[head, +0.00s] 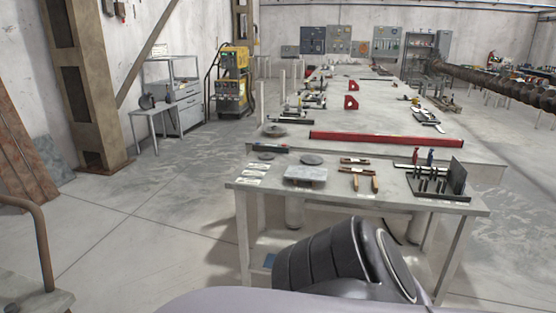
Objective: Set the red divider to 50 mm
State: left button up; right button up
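I cannot clearly make out a divider or any millimetre scale at this size. A small upright tool with red on it (430,157) stands at the black tool rack (457,178), on the right of the near workbench (330,207). A tool with blue on it (415,157) stands beside it on the left. I cannot tell whether the red one is the divider. Neither of my grippers shows in the head view. A dark rounded link of my own arm shows at the bottom centre, in front of the bench, with no fingers visible.
The near bench also holds a grey plate (306,174), wooden-handled tools (360,178) and pale cards (256,174). Behind it, a long red bar (385,139) lies on a large table. A long auger (490,80) extends in from the right. The floor at left is open.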

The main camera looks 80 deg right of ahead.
aim_at(415, 154)
jog(key=l+z, duration=0.2)
jog(key=z, duration=0.25)
jog(key=l+z, duration=0.15)
jog(key=z, duration=0.35)
jog(key=l+z, duration=0.15)
jog(key=z, duration=0.3)
jog(key=i+l+z, duration=0.15)
jog(key=z, duration=0.3)
jog(key=i+l+z, duration=0.1)
jog(key=z, duration=0.4)
jog(key=i+l+z, duration=0.2)
jog(key=i+z, duration=0.15)
jog(key=i+l+z, duration=0.1)
jog(key=i+z, duration=0.3)
jog(key=i, duration=0.5)
